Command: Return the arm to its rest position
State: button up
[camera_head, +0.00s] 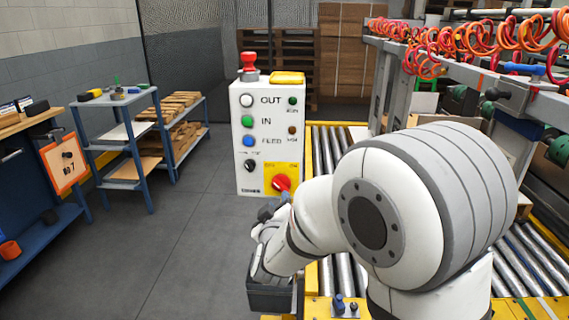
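My white arm reaches from the lower right toward the middle of the view, with a large rounded joint nearest the camera. My gripper (270,288) is at the dark end of the arm, low in the middle of the view. Its fingertips are not clearly visible, so I cannot tell whether it is open or shut. The control box (247,150) stands upright behind the wrist, with OUT, IN and FEED buttons. A red rotary switch (281,183) sits on its yellow plate, just above the wrist in the picture. I cannot tell whether the arm touches the box.
A roller conveyor (525,262) with yellow edges runs behind and right of my arm. Orange coiled hoses (480,38) hang from a grey frame above it. A blue shelf cart (148,187) and a workbench (32,255) stand at left. The grey floor (185,255) between is clear.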

jog(key=s+d+r+m+g+p, duration=0.3)
jog(key=s+d+g+p, duration=0.1)
jog(key=s, duration=0.5)
jog(key=s+d+r+m+g+p, duration=0.2)
jog(key=s+d+r+g+p, duration=0.1)
jog(key=s+d, duration=0.5)
jog(key=s+d+r+m+g+p, duration=0.3)
jog(key=s+d+g+p, duration=0.2)
jog(key=s, duration=0.5)
jog(key=d+g, duration=0.2)
jog(key=shift+s+r+m+g, duration=0.25)
jog(key=shift+r+m+g, duration=0.05)
jog(key=shift+r, duration=0.1)
